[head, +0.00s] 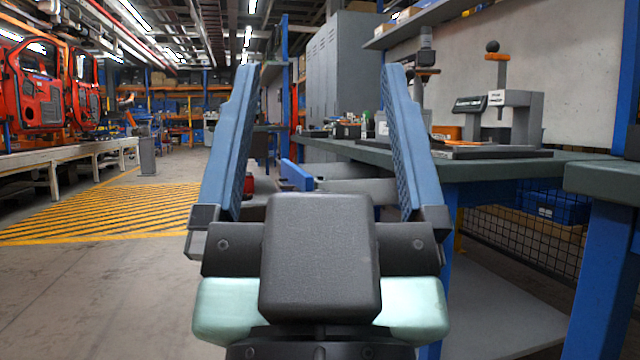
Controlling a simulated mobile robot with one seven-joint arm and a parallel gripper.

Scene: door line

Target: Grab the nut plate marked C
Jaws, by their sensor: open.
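My gripper (320,72) fills the middle of the head view, with its two long blue fingers spread wide apart. The fingers are open and nothing is between them; the background shows through the gap. I cannot make out a nut plate or a letter C in this view. Small items (348,130) stand on the workbench (490,171) beyond the fingers, too small to identify. My right finger hides part of the bench top.
The green-topped workbench runs along the right, with a press-like tool (525,115) and a scale-like device (469,104) on it. A blue bin (556,206) sits below. Red car doors (38,85) hang at the left. The floor (100,285) at left is clear.

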